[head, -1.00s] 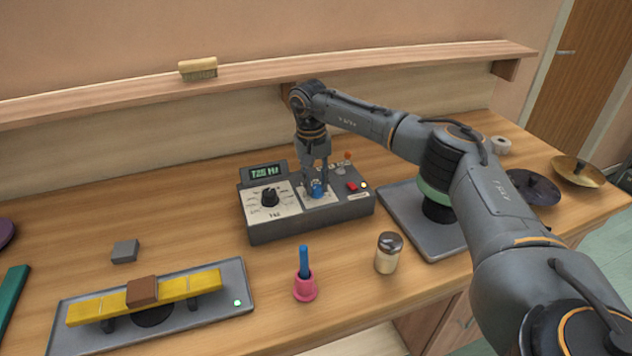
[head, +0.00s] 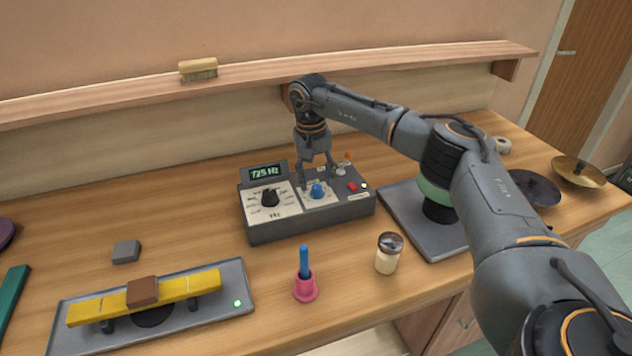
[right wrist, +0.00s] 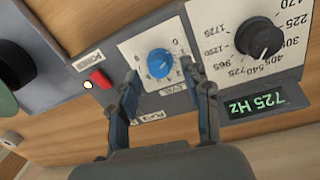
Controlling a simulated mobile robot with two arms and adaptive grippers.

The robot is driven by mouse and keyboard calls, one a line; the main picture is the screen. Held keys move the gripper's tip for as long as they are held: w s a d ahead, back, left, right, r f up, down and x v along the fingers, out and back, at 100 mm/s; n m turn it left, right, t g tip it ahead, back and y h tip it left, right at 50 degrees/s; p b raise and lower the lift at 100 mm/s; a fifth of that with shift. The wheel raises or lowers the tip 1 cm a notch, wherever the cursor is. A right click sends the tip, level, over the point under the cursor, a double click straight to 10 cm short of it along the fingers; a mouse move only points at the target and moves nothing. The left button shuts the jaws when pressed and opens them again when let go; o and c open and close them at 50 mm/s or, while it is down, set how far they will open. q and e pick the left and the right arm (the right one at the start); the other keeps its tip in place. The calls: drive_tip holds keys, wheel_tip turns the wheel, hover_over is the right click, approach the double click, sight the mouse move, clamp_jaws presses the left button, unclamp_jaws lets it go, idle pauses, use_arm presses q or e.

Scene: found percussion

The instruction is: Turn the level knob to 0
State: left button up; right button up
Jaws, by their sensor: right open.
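The level knob (head: 318,190) is blue and sits on a white dial plate on the grey control box (head: 290,231). In the right wrist view the knob (right wrist: 159,64) shows clear of the fingers, with a 0 printed near it; its pointer is too small to read for certain. My right gripper (head: 318,181) is open and empty just above the knob, its fingers spread to either side and apart from it. The fingers (right wrist: 160,82) also show in the right wrist view. My left gripper is not in view.
Beside it on the box are a black frequency knob (head: 270,197), a display (head: 265,173) reading 725 Hz and a red switch (head: 352,187). A pink cup (head: 305,288) with a blue handle and a shaker (head: 388,255) stand in front. The shelf (head: 110,91) runs behind.

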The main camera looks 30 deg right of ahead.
sight(313, 187)
wheel_tip(313, 187, up, 11)
drive_tip(key=shift+a+f, duration=0.2)
drive_tip(key=shift+a, duration=0.15)
drive_tip(key=shift+w, duration=0.1)
